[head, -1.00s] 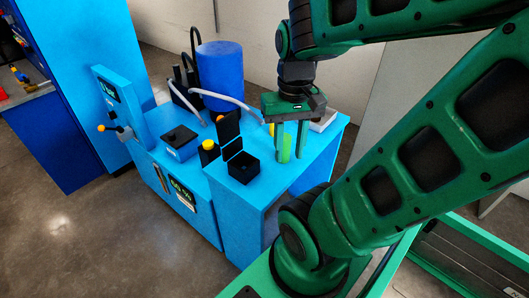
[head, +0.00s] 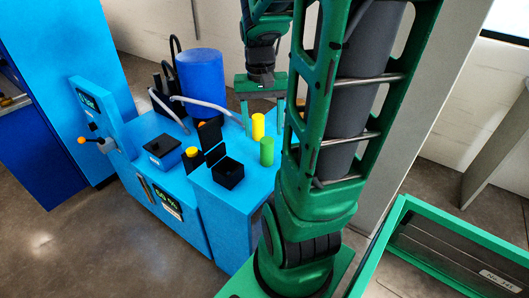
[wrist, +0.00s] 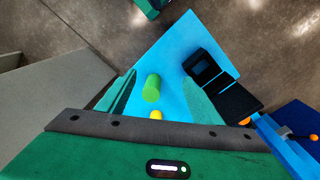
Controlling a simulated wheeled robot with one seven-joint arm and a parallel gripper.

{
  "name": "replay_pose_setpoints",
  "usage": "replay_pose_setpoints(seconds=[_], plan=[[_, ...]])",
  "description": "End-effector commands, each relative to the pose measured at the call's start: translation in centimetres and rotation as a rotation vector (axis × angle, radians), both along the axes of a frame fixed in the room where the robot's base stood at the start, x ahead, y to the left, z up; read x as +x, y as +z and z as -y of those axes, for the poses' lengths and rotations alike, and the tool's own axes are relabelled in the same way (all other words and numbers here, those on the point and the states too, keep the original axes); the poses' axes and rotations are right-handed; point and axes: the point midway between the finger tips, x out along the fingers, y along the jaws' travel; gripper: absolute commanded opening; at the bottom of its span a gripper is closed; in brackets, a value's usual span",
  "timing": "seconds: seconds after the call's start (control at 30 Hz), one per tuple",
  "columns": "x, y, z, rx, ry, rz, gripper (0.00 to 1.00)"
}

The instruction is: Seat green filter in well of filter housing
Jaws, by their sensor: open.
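The green filter (head: 266,151) is a short bright green cylinder standing upright on the blue bench top. The filter housing (head: 228,172) is a black open box to its left, its lid (head: 210,135) raised at the back; the well floor is dark. My gripper (head: 262,114) is open and empty, behind and above the green filter, its fingers pointing down and apart from it.
A yellow cylinder (head: 258,127) stands just behind the green filter.

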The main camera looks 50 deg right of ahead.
Motion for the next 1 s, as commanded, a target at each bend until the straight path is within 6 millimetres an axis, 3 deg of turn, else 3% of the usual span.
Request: replay_pose_setpoints(seconds=[0.1, 0.33, 0.47, 0.73, 1.0], plan=[[2.0, -1.2, 3.1, 0.013, -0.079, 0.003, 0.6], [4.2, -2.7, 6.4, 0.033, -0.16, 0.025, 0.6], [4.5, -3.6, 6.9, 0.039, -0.174, 0.028, 0.6], [4.6, -7.4, 6.9, 0.039, -0.173, 0.027, 0.6], [4.7, -9.1, 7.0, 0.039, -0.171, 0.029, 0.6]])
